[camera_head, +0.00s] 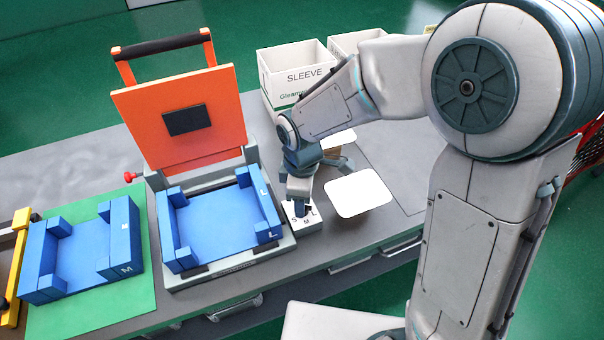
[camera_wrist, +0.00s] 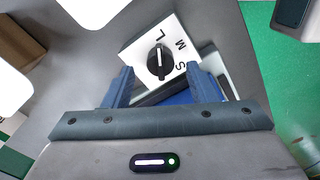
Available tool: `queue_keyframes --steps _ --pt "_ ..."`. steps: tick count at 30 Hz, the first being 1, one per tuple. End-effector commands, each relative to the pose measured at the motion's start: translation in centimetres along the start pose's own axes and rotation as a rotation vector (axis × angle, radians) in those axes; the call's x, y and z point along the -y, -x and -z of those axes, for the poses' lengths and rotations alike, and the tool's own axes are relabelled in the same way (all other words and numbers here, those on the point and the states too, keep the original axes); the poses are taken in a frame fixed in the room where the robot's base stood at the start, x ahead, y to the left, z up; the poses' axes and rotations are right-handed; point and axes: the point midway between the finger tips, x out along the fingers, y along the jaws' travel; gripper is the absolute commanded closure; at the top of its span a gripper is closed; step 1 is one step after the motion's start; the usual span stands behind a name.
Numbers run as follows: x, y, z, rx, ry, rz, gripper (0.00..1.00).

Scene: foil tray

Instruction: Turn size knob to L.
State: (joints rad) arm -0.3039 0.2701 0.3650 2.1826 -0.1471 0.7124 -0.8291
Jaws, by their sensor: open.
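The size knob (camera_wrist: 160,62) is a black round dial on a white panel (camera_wrist: 136,50) printed with L, M and S, seen in the wrist view. Its white line runs up and down in that view and appears lined up with the L. My gripper (camera_wrist: 159,69) is open, with one finger on each side of the knob in the picture; I cannot tell whether either touches it. In the head view the panel (camera_head: 311,226) stands beside the press at its right front, with my gripper (camera_head: 302,203) directly over it and largely hiding the knob.
A blue tray form marked L (camera_head: 215,225) sits in the press, whose orange lid (camera_head: 185,120) is raised. Another blue form marked M (camera_head: 80,255) lies on a green mat at left. A white card (camera_head: 358,194) is right of my gripper. White boxes (camera_head: 290,68) stand behind.

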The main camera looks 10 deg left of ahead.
Motion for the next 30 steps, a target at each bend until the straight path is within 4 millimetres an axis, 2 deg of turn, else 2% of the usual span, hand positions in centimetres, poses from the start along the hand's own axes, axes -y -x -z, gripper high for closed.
queue_keyframes --steps 9,15,21,30 --pt "-0.1 7.4 0.1 -0.004 -0.001 -0.008 0.48" --pt "-0.1 10.6 0.0 -0.003 -0.001 -0.005 0.48" --pt "0.0 11.9 0.0 -0.001 -0.001 -0.002 0.48" --pt "0.0 11.9 0.0 -0.001 -0.001 -0.002 0.48"
